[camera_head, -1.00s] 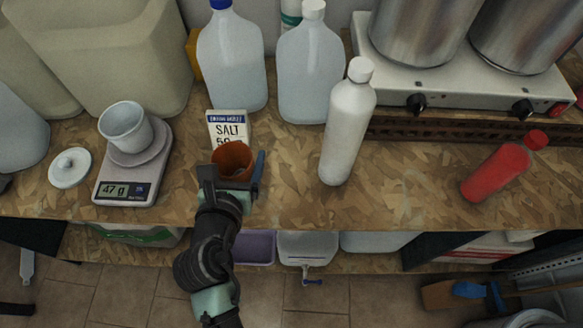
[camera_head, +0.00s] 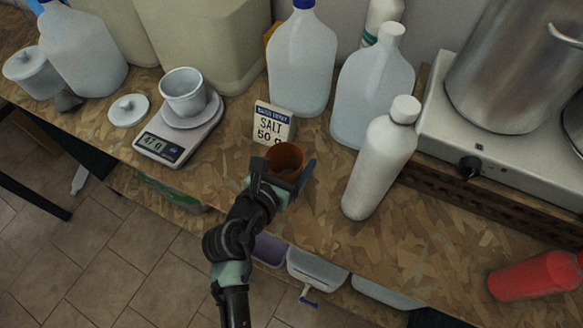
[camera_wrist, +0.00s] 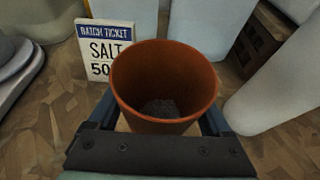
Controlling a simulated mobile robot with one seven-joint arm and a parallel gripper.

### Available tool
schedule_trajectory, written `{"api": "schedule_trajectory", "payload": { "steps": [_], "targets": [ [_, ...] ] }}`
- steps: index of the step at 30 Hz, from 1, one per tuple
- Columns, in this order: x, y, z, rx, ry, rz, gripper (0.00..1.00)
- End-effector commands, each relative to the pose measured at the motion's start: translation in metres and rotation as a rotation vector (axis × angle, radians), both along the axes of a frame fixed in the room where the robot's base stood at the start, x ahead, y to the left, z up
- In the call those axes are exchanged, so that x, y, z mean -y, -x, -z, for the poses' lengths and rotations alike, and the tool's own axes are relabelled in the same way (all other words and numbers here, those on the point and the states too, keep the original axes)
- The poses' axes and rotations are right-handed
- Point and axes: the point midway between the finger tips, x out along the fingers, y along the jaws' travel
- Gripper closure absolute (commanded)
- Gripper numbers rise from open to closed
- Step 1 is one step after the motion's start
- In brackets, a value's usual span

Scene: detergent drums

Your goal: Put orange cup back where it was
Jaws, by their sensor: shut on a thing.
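The orange cup (camera_head: 284,158) is between the fingers of my gripper (camera_head: 283,176), near the front edge of the bench. In the wrist view the cup (camera_wrist: 163,85) is upright with its mouth toward the camera, and a small amount of dark grey material lies at its bottom. A finger shows on each side of the cup, and my gripper is shut on it. The cup's base is hidden, so I cannot tell whether it touches the bench. A card reading "BATCH TICKET SALT 50" (camera_head: 273,123) stands just behind the cup.
A scale (camera_head: 178,140) reading 47 g bears a white cup (camera_head: 184,92) on the left, with a white lid (camera_head: 128,110) beside it. A white bottle (camera_head: 380,160) stands to the right. Clear jugs (camera_head: 302,62) stand behind. A red bottle (camera_head: 535,275) lies at right.

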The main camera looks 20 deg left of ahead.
Motion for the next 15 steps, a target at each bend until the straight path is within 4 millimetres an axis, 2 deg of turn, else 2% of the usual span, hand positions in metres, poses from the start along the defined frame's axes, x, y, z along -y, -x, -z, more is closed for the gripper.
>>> {"api": "schedule_trajectory", "payload": {
  "steps": [1, 5, 15],
  "targets": [
    [0.001, 0.001, 0.011, -0.004, 0.002, 0.0, 0.78],
    [0.0, 0.0, 0.027, -0.003, 0.001, 0.001, 0.78],
    [0.0, 0.0, 0.03, -0.001, 0.0, 0.0, 0.78]
  ]
}}
